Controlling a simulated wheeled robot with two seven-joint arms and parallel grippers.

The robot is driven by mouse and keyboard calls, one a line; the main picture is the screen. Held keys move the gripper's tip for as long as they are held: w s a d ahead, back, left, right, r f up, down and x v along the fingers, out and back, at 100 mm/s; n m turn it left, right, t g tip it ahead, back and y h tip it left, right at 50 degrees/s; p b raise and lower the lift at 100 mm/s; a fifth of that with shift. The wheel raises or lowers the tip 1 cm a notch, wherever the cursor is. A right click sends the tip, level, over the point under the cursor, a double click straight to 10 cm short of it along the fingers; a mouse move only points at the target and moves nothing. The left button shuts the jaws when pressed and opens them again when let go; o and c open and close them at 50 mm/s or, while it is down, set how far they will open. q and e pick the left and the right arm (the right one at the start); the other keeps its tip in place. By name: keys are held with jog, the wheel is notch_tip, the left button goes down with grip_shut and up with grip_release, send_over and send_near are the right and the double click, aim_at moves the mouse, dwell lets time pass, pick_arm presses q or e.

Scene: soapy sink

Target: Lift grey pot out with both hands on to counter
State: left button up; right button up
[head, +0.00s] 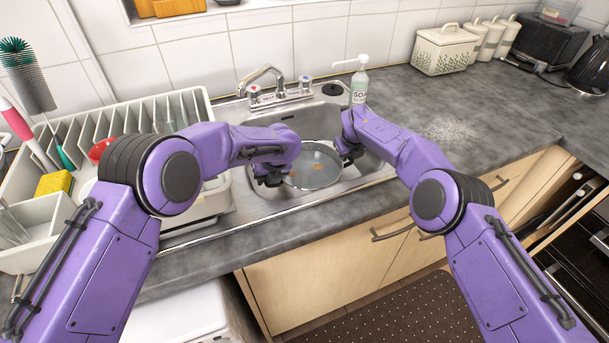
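The grey pot (314,172) sits in the metal sink (372,166) and looks round, with cloudy liquid and small orange-brown bits inside. My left gripper (270,181) is at the pot's left side, close to the rim. My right gripper (348,158) is at the pot's right side, close to the rim. The fingers of both are small and dark, and the pot's handles are hidden behind them. I cannot tell whether either gripper is closed on the pot. The grey counter (440,110) stretches to the right of the sink.
A soap bottle (359,88) stands behind the sink, right of the tap (262,84). A white dish rack (25,195) fills the left. A bread bin (443,52) and canisters (487,38) stand at the back right. The counter right of the sink is largely free, with pale specks.

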pick_arm(q)
grip_shut()
pick_arm(e)
jog(key=shift+f, duration=0.1)
grip_shut()
dwell(1.0)
